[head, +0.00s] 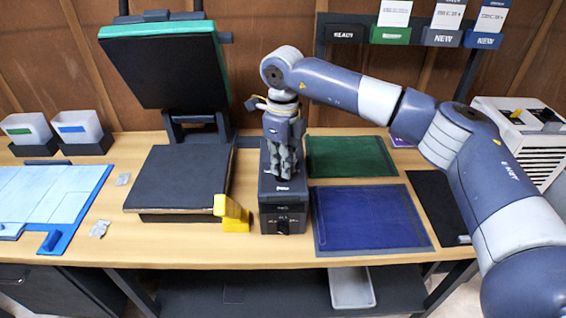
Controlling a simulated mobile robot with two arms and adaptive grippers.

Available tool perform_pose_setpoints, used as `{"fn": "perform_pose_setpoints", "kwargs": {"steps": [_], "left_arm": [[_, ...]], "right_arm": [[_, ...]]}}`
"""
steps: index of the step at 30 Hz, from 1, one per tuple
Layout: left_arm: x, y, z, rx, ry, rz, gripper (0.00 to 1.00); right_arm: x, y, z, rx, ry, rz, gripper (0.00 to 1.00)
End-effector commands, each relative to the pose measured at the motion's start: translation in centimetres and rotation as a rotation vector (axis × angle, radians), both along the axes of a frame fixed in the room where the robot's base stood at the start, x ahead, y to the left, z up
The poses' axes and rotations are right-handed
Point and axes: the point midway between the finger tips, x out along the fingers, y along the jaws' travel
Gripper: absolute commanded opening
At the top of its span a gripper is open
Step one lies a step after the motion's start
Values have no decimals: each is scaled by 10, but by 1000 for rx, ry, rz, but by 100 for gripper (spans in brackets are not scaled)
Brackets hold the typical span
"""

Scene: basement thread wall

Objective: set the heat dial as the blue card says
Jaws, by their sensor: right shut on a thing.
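The control box (268,197) stands mid-bench, dark, with small white lettering too small to read. My right gripper (283,176) points down onto its top and is shut on what appears to be the heat dial there; its fingers hide the dial and its setting. A black knob (283,227) shows low on the box's front. The blue card (490,19), white with a blue holder, is at the right end of the rack; its print is too small to read. My left gripper is not in view.
An opened heat press has its dark upper plate (165,70) raised and its lower bed (178,180) left of the box. A yellow block (232,213) stands between bed and box. Green (350,156) and blue (368,218) mats lie right. My right arm spans the right side.

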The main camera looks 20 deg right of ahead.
Motion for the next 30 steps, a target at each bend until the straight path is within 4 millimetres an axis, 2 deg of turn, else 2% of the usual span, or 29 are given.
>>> {"fn": "perform_pose_setpoints", "kwargs": {"steps": [2, 3, 5, 17, 20, 30], "left_arm": [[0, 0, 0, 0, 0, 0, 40], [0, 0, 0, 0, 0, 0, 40], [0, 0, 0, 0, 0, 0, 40], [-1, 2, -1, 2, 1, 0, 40], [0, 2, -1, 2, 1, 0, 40], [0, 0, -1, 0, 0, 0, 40]], "right_arm": [[1, 0, 2, 0, -6, 1, 0], [1, 0, 2, 0, -6, 1, 19], [1, 0, 2, 1, -5, 1, 30], [1, 0, 5, 0, -3, 0, 30], [1, 0, 17, 1, -5, 0, 30], [1, 0, 89, 1, -6, 0, 30]]}}
